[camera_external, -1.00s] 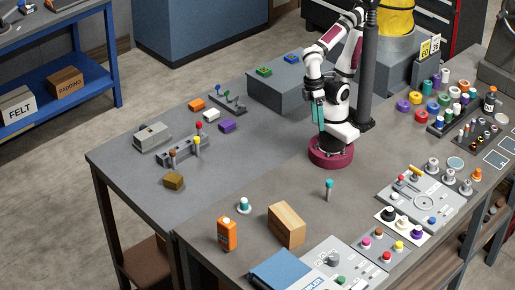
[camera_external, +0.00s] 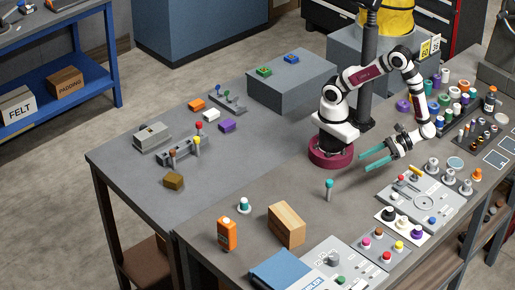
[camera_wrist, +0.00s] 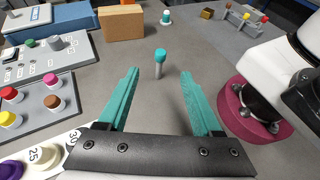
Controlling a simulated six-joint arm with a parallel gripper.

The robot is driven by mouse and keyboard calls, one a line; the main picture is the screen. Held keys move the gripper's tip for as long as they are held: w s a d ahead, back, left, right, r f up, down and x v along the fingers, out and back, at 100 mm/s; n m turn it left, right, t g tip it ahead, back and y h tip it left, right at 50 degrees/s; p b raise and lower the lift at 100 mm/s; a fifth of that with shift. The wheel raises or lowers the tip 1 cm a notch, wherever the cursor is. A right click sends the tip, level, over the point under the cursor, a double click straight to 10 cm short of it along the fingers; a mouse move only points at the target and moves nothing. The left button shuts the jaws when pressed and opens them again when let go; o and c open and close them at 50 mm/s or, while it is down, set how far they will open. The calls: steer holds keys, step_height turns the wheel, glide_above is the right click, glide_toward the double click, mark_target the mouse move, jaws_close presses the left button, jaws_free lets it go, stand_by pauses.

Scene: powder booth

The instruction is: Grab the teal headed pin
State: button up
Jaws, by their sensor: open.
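The teal headed pin (camera_external: 329,188) stands upright on the grey table, in front of my arm's base; it has a teal cap on a grey shaft. In the wrist view the pin (camera_wrist: 160,62) shows ahead, beyond and between my two teal fingertips. My gripper (camera_external: 370,159) is open and empty, to the upper right of the pin in the external view, with its fingers pointing left. The open gripper (camera_wrist: 158,74) also shows in the wrist view, apart from the pin. A second teal-topped piece (camera_external: 244,205) sits on a white base further left.
A wooden block (camera_external: 287,225) and an orange bottle (camera_external: 228,234) stand to the lower left of the pin. A grey panel with a dial (camera_external: 424,203) and a white card with knobs (camera_external: 402,224) lie to its right. The table around the pin is clear.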

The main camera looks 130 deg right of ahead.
mark_target(330, 181)
steer(key=x, duration=0.5)
steer(key=f+x, duration=0.1)
steer(key=x, duration=0.9)
steer(key=shift+s+d+f, duration=0.15)
steer(key=shift+f, duration=0.3)
steer(key=shift+n, duration=0.3)
jaws_close()
